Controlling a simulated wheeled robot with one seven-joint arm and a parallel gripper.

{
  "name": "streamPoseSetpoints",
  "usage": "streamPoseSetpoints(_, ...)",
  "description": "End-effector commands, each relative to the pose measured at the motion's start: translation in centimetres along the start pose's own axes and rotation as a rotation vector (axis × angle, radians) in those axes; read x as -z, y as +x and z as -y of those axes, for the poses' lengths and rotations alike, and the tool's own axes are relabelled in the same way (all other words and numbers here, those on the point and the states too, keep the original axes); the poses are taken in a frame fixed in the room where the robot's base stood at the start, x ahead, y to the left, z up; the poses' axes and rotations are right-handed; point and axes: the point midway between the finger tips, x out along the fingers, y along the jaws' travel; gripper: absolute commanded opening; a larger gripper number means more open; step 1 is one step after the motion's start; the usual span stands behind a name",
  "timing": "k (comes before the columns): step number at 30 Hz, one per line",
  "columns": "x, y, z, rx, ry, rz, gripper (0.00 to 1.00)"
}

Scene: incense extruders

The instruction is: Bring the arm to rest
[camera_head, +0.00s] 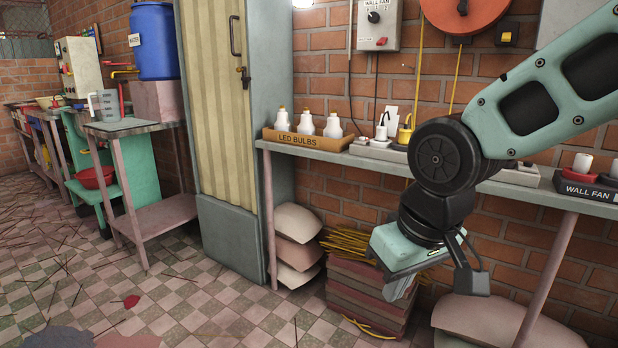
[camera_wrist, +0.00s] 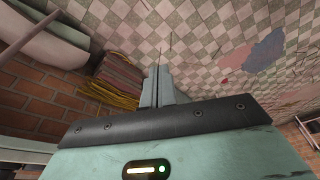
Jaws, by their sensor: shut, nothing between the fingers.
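My gripper (camera_head: 402,284) hangs below my bent arm at the right of the head view, in front of the shelf and above the floor. In the wrist view, its two fingers (camera_wrist: 157,88) are together with nothing between them. They point out over the checkered floor (camera_wrist: 195,50). In the head view the fingers show only in part, and the arm hides part of the shelf and wall behind it.
A shelf (camera_head: 345,157) along the brick wall carries a box of LED bulbs (camera_head: 306,138). Stacked sacks (camera_head: 296,243) and a bundle pile (camera_head: 362,293) lie beneath it. A side table (camera_head: 158,213) stands left of the cabinet door (camera_head: 215,100). The floor (camera_head: 190,290) at front left has scattered sticks.

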Motion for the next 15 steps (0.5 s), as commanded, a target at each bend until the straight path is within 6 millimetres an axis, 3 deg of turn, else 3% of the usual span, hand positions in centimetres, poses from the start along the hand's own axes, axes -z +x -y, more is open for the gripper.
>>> streamPoseSetpoints(1,-2.6,0.3,1.1,0.012,-0.038,0.038,0.00)
streamPoseSetpoints(3,-5.8,0.8,2.3,0.027,-0.087,0.087,0.00)
streamPoseSetpoints(10,-15.3,1.6,4.2,0.059,-0.224,0.226,0.00)
streamPoseSetpoints(15,-14.2,-2.4,4.3,0.061,-0.223,0.226,0.00)
